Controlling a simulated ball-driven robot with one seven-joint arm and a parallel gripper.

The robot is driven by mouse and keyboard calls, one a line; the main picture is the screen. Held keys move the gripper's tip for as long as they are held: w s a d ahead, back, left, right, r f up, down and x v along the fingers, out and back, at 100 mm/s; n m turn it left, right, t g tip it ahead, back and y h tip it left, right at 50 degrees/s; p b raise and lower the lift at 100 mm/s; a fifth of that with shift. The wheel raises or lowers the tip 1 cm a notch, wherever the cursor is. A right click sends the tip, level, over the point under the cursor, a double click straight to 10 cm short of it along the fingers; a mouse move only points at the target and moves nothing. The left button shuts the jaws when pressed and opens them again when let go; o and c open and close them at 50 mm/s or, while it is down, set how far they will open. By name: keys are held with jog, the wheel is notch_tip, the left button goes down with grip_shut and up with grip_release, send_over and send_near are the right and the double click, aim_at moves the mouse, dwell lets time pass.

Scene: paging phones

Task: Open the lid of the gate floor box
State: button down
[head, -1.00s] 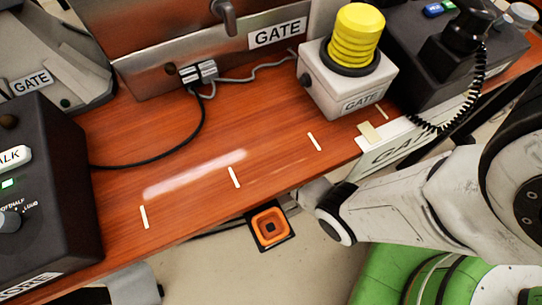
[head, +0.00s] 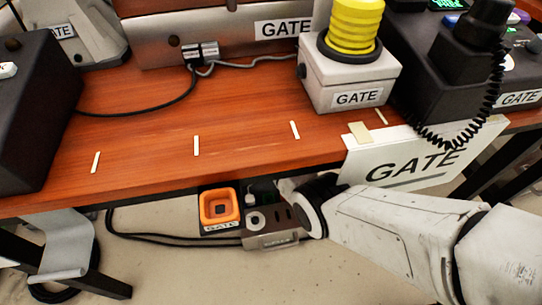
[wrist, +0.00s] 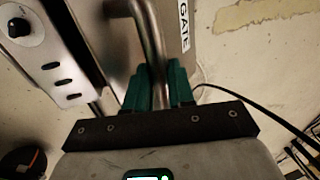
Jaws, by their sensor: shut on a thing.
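The gate floor box (head: 272,238) shows in part under the table edge in the head view, as a low grey metal body with dark slots. In the wrist view its slotted panel (wrist: 55,70) with a round black knob is at the left. A bent metal handle (wrist: 150,45) runs beside a grey surface labelled GATE (wrist: 184,25). My gripper (wrist: 160,88) has its green fingers closed around this handle. In the head view the fingers are hidden behind my arm. I cannot tell how far the lid stands open.
An orange square device labelled GATE (head: 219,206) is just left of the floor box. The wooden table (head: 150,165) overhangs it, with a hanging GATE sign (head: 425,160) at the right. Black cables (head: 170,238) run across the floor. Bare floor (head: 220,280) is in front.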

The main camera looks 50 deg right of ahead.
jog(key=shift+s+a+f, duration=0.1)
jog(key=shift+s+f, duration=0.05)
jog(key=shift+f, duration=0.2)
jog(key=c, duration=1.3)
grip_release()
jog(key=o, duration=0.3)
jog(key=shift+r, duration=0.15)
jog(key=shift+o, duration=0.2)
jog(key=shift+r+p, duration=0.15)
jog(key=shift+p, duration=0.25)
